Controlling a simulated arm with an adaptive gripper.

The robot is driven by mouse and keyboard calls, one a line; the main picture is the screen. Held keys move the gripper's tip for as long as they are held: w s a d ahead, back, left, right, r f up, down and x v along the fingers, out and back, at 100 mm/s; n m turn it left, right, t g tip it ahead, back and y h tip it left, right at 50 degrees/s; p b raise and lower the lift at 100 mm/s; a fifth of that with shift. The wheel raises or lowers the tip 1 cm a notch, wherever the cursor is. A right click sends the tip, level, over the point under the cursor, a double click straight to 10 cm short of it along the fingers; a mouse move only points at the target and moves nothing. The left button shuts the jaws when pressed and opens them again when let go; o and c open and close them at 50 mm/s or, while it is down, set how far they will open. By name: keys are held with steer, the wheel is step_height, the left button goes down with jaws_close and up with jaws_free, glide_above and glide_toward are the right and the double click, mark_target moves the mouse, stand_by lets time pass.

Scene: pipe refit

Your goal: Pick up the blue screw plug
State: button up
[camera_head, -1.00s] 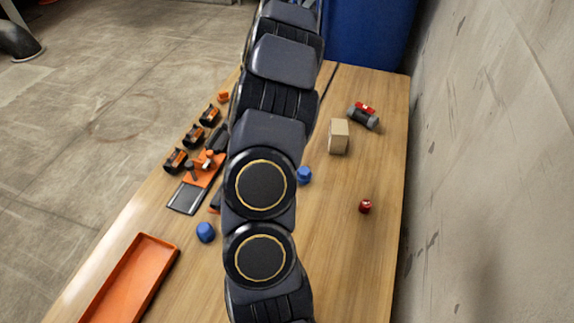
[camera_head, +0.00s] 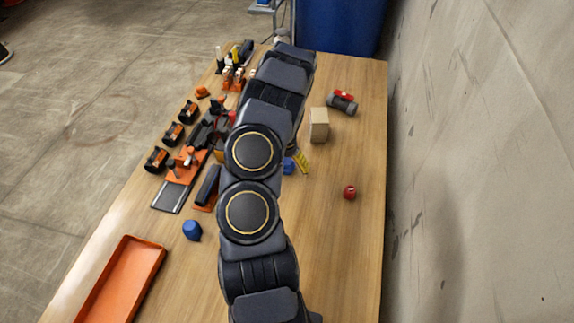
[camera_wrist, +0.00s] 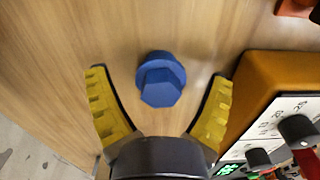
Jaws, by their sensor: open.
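A blue screw plug (camera_wrist: 162,79) with a hexagonal head and round flange sits on the wooden table. In the wrist view it lies between the two yellow fingertips of my gripper (camera_wrist: 160,75), which is open, with a gap on both sides. In the head view this plug (camera_head: 289,166) is partly hidden by my arm, beside one visible yellow finger (camera_head: 302,161). A second blue piece (camera_head: 192,230) stands on the table to the left of my arm.
An orange device with knobs and a display (camera_wrist: 270,90) stands close to the right finger. A red piece (camera_head: 349,192), a tan block (camera_head: 319,125) and a grey pipe part with red (camera_head: 342,102) stand right. An orange tray (camera_head: 122,278) lies front left.

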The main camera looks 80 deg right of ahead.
steer(key=c, duration=1.1)
steer(key=shift+r, duration=0.1)
